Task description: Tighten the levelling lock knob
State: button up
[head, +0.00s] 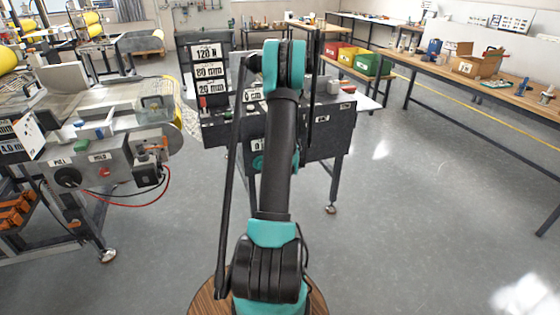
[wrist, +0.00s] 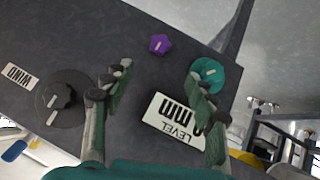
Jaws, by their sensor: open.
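In the wrist view my gripper (wrist: 158,84) is open and empty, its two fingers apart in front of a dark grey panel (wrist: 120,50). A small purple five-sided knob (wrist: 159,44) shows beyond and between the fingertips, not touched. A teal lobed knob (wrist: 208,71) is just beyond the right fingertip; whether they touch is unclear. A white plate marked LEVEL mm (wrist: 170,117) lies between the fingers, upside down in view, partly covered by the right finger. No label names the lock knob. In the head view my arm hides most of my gripper.
A black knob on a round dial (wrist: 60,96) by a WIND label (wrist: 18,76) is left of the left finger. In the head view the dark cabinet (head: 330,137) stands ahead, a control bench (head: 120,150) at left and a workbench (head: 460,75) at right. Floor (head: 430,220) at right is clear.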

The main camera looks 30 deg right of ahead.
jog(key=x, duration=1.5)
jog(key=shift+w+f, duration=0.25)
jog(key=shift+f, duration=0.05)
jog(key=shift+d, duration=0.15)
jog(key=c, duration=1.2)
